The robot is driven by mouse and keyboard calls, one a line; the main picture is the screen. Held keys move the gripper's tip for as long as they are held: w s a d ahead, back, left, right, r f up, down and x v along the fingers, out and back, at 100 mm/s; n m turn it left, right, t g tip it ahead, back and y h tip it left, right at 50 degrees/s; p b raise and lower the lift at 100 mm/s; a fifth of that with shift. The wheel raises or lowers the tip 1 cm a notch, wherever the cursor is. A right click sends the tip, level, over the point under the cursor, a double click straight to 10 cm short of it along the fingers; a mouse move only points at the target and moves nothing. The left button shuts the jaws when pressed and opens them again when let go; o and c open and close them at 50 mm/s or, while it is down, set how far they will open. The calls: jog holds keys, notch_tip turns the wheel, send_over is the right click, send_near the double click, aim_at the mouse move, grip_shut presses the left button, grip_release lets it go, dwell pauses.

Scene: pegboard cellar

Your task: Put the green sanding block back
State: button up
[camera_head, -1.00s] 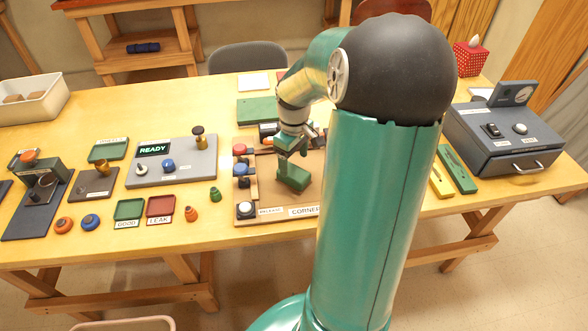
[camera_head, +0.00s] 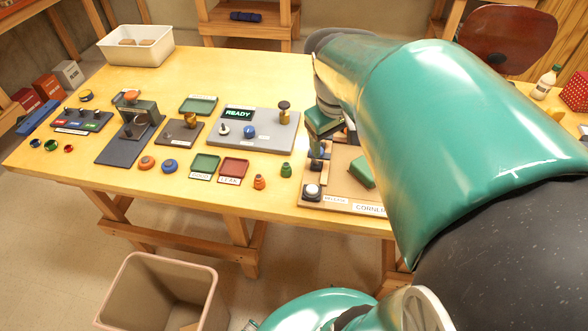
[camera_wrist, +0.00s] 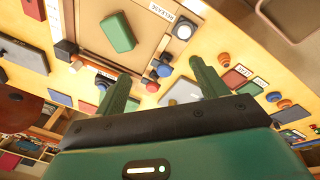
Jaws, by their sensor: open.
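The green sanding block (camera_head: 362,172) lies flat on the brown board (camera_head: 340,186), whose front label begins "CORNE". It also shows in the wrist view (camera_wrist: 118,32), lying on the board apart from my fingers. My gripper (camera_wrist: 160,68) is open, with nothing between its two green fingers. In the head view my arm hides the right part of the board, and my gripper is hard to make out.
A white button (camera_head: 312,190) sits at the board's front left corner. Red and blue knobs (camera_wrist: 163,70) stand along its side. Left of it are the READY panel (camera_head: 275,125), small trays (camera_head: 204,165) and a white bin (camera_head: 135,45). A waste bin (camera_head: 160,290) stands on the floor.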

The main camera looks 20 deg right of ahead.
jog(key=s+a+r+t+y, duration=0.1)
jog(key=s+a+t, duration=0.1)
jog(key=s+a, duration=0.2)
jog(key=s+a+r+m+t, duration=0.1)
jog(key=s+a, duration=0.3)
jog(key=a, duration=0.5)
jog(key=shift+s+r+t+y, duration=0.4)
jog(key=shift+r+t, duration=0.1)
jog(key=shift+r, duration=0.1)
